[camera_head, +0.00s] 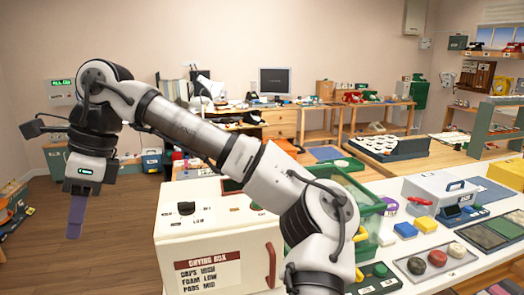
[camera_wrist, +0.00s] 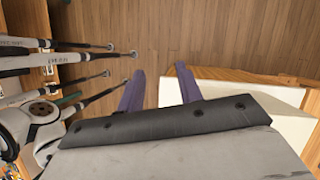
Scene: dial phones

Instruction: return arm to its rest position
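My arm reaches across the head view from the lower right up to the left and bends down at the wrist. My gripper (camera_head: 75,220) hangs pointing down at the left, above the wooden floor and left of the white drying box (camera_head: 245,235). In the head view its purple fingers overlap, seen from the side. In the wrist view my gripper (camera_wrist: 160,72) shows two purple fingers standing apart, with only floor between them. Nothing is held. My arm hides part of the box top and the green crate (camera_head: 371,200).
A white counter (camera_head: 478,262) at right holds a tray of coloured round pieces (camera_head: 436,264), a white case (camera_head: 440,190) and small blocks. Wooden benches with phones (camera_head: 352,98) stand at the back. Shelving (camera_head: 14,205) stands at far left. The floor (camera_head: 120,250) below my gripper is clear.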

